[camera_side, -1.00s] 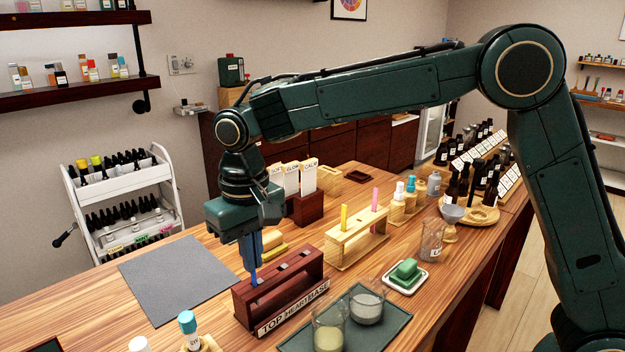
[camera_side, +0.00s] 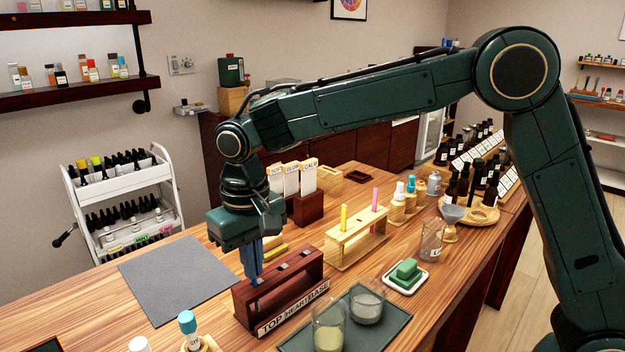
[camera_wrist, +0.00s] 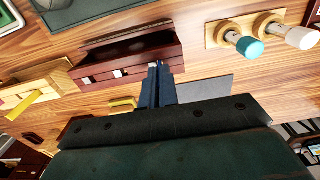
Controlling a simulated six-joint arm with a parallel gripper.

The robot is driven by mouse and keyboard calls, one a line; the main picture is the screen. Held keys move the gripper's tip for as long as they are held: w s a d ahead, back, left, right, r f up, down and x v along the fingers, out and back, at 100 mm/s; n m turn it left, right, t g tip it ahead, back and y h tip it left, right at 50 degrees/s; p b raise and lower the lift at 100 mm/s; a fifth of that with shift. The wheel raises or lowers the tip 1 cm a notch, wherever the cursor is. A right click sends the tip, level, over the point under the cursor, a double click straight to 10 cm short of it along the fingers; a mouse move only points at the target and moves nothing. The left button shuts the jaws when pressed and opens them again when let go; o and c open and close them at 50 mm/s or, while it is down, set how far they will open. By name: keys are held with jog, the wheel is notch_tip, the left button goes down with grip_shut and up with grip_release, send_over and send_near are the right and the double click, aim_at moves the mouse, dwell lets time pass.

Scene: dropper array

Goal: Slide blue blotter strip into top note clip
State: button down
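The dark red wooden rack (camera_side: 318,268) has a front label reading TOP, HEART, BASE and clips along its upper bar. It also shows in the wrist view (camera_wrist: 135,50). My gripper (camera_side: 254,278) points down over the rack's left end, at the top note clip. In the wrist view its fingers (camera_wrist: 157,68) are close together at the rack's edge. The blue blotter strip (camera_side: 257,284) shows only as a small bit below the fingertips at the top clip; the fingers hide the rest. How deep it sits in the clip cannot be told.
A wooden stand (camera_side: 358,247) with yellow and pink strips stands right of the rack. A dark tray (camera_side: 385,333) with two glass beakers lies in front. A teal-capped dropper (camera_side: 188,324) stands at the front left. A grey mat (camera_side: 175,280) leaves clear room on the left.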

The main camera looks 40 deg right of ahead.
jog(key=c, duration=1.6)
grip_release()
notch_tip(320, 180, up, 14)
jog(key=shift+f, duration=0.1)
jog(key=shift+d, duration=0.1)
